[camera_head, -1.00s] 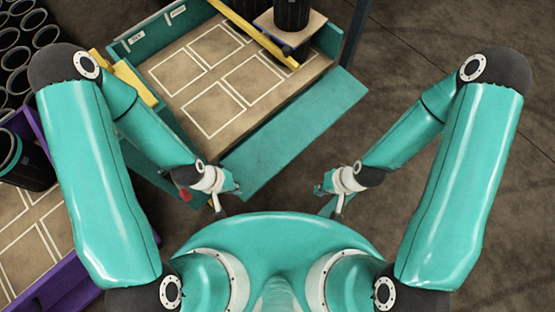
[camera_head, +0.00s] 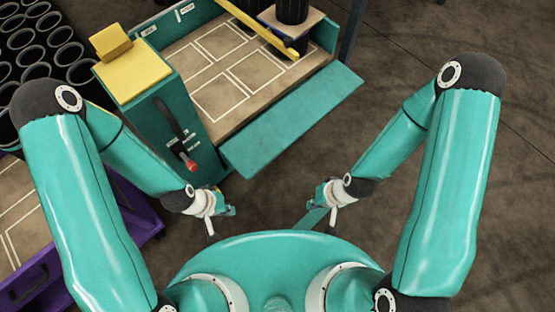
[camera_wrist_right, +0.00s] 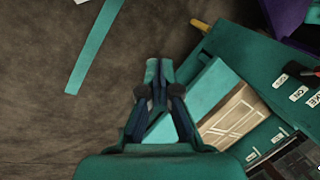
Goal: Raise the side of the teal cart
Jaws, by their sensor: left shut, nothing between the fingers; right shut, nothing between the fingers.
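The teal cart (camera_head: 165,128) stands ahead and to the left in the head view. Its side (camera_head: 292,122), a flat teal panel, is folded down and outward along the near right edge of the cart bed (camera_head: 228,68). A dark lever with a red knob (camera_head: 191,165) is on the cart's near end. My left gripper (camera_head: 226,210) is shut and empty, below the panel's near left corner and apart from it. My right gripper (camera_head: 324,212) is shut and empty, right of and below the panel, apart from it. Its closed fingers also show in the right wrist view (camera_wrist_right: 158,72).
A yellow block (camera_head: 110,42) sits on the cart's yellow-topped end. A yellow bar (camera_head: 258,28) and black sleeves (camera_head: 291,10) are at the cart's far side. More black sleeves (camera_head: 40,55) stand far left. A purple cart (camera_head: 140,222) is at left. Floor right of the panel is clear.

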